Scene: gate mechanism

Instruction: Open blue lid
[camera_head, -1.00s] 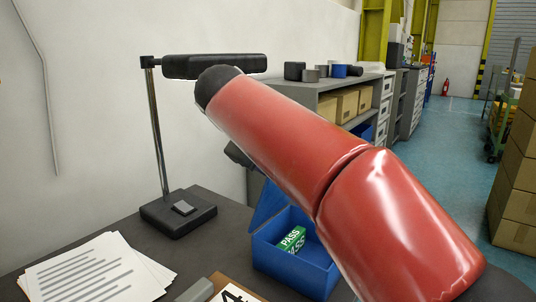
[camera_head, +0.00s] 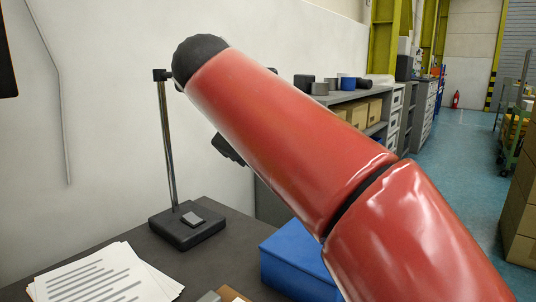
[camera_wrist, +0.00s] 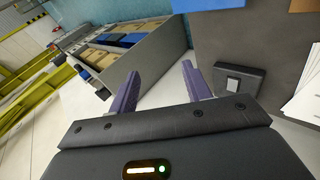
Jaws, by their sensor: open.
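The blue box (camera_head: 280,276) stands on the dark table, partly hidden behind my red arm in the head view. Its blue lid (camera_head: 297,243) now lies flat and covers the inside. A blue edge of the box (camera_wrist: 205,4) shows at the top of the wrist view. My gripper (camera_wrist: 158,73) has its two purple fingers spread apart with nothing between them. It is away from the box and points toward the floor and shelves. In the head view my arm hides most of the gripper.
A lamp stand with a black base (camera_head: 187,226) rises at the table's back left. Its base also shows in the wrist view (camera_wrist: 238,80). Papers (camera_head: 105,274) lie at the front left. A brown clipboard (camera_head: 232,295) lies left of the box. Grey shelves (camera_head: 372,108) stand behind.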

